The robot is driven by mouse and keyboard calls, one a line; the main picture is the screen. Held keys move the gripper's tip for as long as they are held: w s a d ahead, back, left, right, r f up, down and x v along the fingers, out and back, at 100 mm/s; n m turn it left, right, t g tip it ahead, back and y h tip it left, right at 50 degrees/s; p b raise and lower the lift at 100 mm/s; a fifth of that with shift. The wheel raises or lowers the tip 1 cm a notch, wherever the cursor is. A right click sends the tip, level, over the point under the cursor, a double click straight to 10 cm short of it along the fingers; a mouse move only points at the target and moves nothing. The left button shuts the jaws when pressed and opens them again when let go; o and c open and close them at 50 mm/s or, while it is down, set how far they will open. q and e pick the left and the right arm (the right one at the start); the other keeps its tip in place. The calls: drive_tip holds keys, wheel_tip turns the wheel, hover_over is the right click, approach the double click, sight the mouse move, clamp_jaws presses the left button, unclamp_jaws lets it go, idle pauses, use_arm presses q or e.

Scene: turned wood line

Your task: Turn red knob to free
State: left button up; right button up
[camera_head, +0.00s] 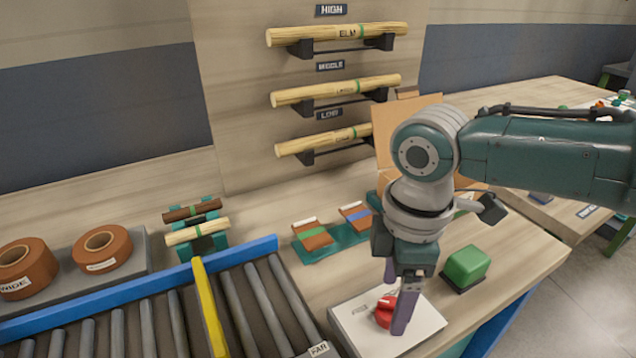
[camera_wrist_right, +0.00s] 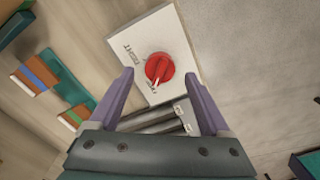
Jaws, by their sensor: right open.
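The red knob (camera_head: 384,314) sits on a white plate (camera_head: 428,320) at the front of the bench, partly hidden by my right gripper in the head view. In the wrist view the round red knob (camera_wrist_right: 160,66) shows whole, with a white pointer mark at its lower edge. The white plate (camera_wrist_right: 176,42) has a label that seems to read TIGHT at upper left and a small label by the pointer, too small to read. My right gripper (camera_wrist_right: 159,76) is open and points down at the knob, its purple fingers either side of it in the picture. Contact cannot be told. My left gripper is out of view.
A green block (camera_head: 466,264) on a dark base stands right of the plate. A roller conveyor (camera_head: 237,302) with a yellow bar lies at left. Wooden rods rest on a wall rack (camera_head: 335,95). An open cardboard box (camera_head: 398,122) stands behind my right arm.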

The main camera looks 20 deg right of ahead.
sight(392, 303)
wheel_tip(392, 303, up, 8)
drive_tip(key=shift+f+p, duration=0.25)
drive_tip(key=shift+p, duration=0.2)
